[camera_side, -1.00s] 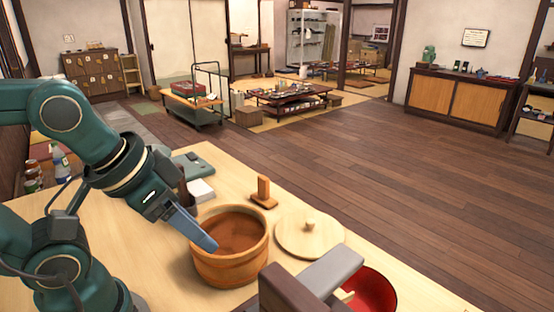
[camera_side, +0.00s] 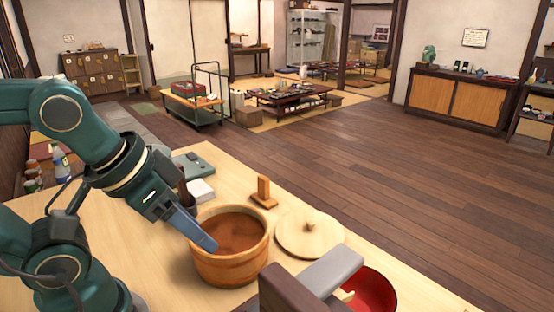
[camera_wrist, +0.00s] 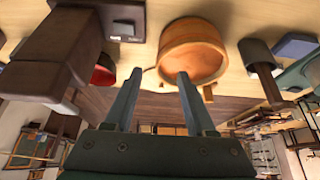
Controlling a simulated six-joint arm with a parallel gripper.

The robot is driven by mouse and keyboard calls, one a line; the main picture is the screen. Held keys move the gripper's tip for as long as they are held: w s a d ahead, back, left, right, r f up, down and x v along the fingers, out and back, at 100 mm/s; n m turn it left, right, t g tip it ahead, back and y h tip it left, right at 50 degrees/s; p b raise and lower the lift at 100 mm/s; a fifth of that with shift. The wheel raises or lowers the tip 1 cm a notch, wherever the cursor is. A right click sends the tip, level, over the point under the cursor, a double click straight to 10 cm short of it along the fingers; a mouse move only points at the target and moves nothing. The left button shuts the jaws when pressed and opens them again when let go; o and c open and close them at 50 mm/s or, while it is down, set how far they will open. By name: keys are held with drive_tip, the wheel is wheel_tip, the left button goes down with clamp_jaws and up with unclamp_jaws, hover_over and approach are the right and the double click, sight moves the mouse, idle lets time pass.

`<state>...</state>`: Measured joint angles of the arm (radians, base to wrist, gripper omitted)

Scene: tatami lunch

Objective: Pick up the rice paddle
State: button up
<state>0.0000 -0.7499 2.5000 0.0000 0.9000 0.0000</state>
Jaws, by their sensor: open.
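My gripper (camera_side: 208,241) is open, with its blue-grey fingers pointing down over the left part of the round wooden tub (camera_side: 232,268). In the wrist view the two fingers (camera_wrist: 160,75) are apart with nothing between them, and the tub (camera_wrist: 193,50) is just beyond the right finger. I cannot pick out the rice paddle for certain. A small pale wooden piece (camera_side: 345,296) shows at the left edge of a red bowl (camera_side: 378,287), partly hidden by a grey block. A dark brown upright thing (camera_side: 184,195) stands behind my gripper, partly hidden.
A round wooden lid (camera_side: 310,240) lies right of the tub. A small wooden stand (camera_side: 264,193) is behind it. Grey (camera_side: 331,270) and dark brown (camera_side: 285,291) blocks stand in front, close to the bowl. A white box (camera_side: 201,191) and teal case (camera_side: 193,165) lie farther back.

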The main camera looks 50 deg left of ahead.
idle(0.3)
drive_tip(key=shift+c, duration=1.1)
